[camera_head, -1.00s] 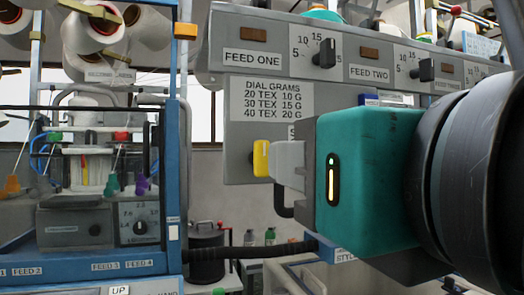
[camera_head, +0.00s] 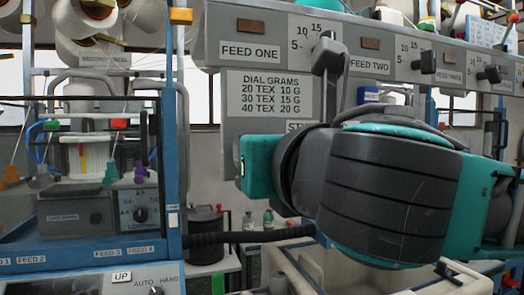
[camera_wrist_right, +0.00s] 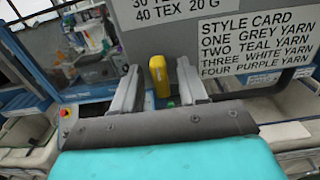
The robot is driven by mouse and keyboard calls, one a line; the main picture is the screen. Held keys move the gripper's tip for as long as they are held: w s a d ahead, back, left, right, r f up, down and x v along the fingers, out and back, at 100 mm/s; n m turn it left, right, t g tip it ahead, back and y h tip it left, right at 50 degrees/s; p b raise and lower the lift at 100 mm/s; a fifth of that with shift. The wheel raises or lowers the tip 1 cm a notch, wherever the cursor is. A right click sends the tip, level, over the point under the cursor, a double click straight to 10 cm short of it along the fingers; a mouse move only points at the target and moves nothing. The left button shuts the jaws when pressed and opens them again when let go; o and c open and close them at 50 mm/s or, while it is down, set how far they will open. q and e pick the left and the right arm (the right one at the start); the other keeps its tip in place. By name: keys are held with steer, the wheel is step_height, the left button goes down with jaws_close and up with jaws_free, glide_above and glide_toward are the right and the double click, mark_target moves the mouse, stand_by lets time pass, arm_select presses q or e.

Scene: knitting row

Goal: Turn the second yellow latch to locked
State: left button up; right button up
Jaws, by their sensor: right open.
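A yellow latch (camera_wrist_right: 158,75) shows in the right wrist view, on the grey panel (camera_wrist_right: 163,24) below the dial-grams label. Its long side is near upright in that picture, tilted slightly. My right gripper (camera_wrist_right: 157,66) is open, one grey finger on each side of the latch, with gaps visible between. I cannot tell how far the fingertips are from the panel. In the head view my teal right hand (camera_head: 258,165) and wrist hide the latch and the fingers. No other yellow latch shows. My left gripper is not in view.
Above my right arm, the panel carries a row of feed dials, with the Feed Two knob (camera_head: 424,60). A blue-framed machine (camera_head: 172,150) stands at left with a black hose (camera_head: 250,236) running from it. A style card (camera_wrist_right: 255,42) is right of the latch.

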jaws_close()
steer(key=shift+f+m, duration=0.1)
steer(key=shift+m, duration=0.2)
stand_by(0.3)
steer(key=shift+d+f+m+b, duration=0.1)
steer(key=shift+m+b, duration=1.3)
steer(key=shift+m, duration=2.9)
steer(key=shift+d+f+m+b, duration=0.1)
steer(key=shift+m+b, duration=1.3)
steer(key=shift+m, duration=2.9)
